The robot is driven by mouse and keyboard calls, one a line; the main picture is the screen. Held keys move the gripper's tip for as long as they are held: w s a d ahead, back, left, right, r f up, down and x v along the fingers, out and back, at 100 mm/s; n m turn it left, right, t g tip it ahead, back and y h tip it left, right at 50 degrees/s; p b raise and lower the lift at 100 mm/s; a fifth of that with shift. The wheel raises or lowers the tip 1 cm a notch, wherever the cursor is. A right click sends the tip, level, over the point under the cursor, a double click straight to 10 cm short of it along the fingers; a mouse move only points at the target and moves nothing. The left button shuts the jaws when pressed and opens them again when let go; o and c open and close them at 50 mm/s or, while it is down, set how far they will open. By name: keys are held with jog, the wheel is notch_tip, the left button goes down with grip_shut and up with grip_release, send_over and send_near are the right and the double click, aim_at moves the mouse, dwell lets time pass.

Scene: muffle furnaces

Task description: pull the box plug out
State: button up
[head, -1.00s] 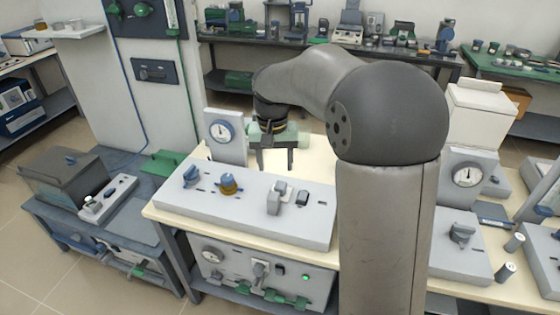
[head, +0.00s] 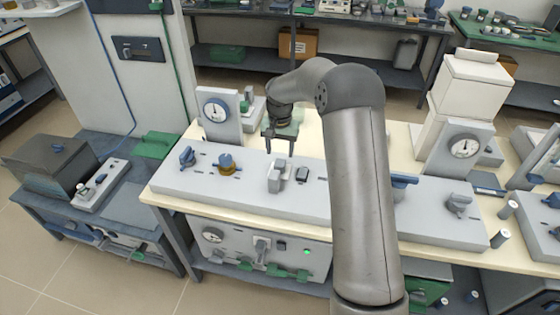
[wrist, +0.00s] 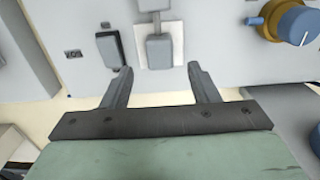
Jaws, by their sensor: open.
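A grey plug with a cord-like lever body (head: 276,176) sits in a white socket plate on the light grey sloped panel (head: 235,192). In the wrist view the plug (wrist: 158,50) shows at top centre on its white plate. My gripper (head: 279,149) is at the panel's back edge, just behind the plug. In the wrist view my gripper (wrist: 159,70) is open, its two fingers apart and empty, with the plug beyond and between the tips. A second grey plug-like part (head: 262,248) is on the front of the box below the bench.
A dark rocker switch (head: 302,174) is close beside the plug. A blue knob with a brass ring (head: 227,164) and a blue lever (head: 187,157) are farther left. A dial gauge (head: 216,112) stands behind the panel. My arm covers the panel's right end.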

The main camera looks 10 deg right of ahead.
aim_at(280, 162)
notch_tip(280, 162, down, 7)
jog(key=shift+r+p, duration=0.2)
jog(key=shift+p, duration=0.3)
grip_shut()
jog(key=shift+w+r, duration=0.1)
jog(key=shift+r, duration=1.95)
grip_release()
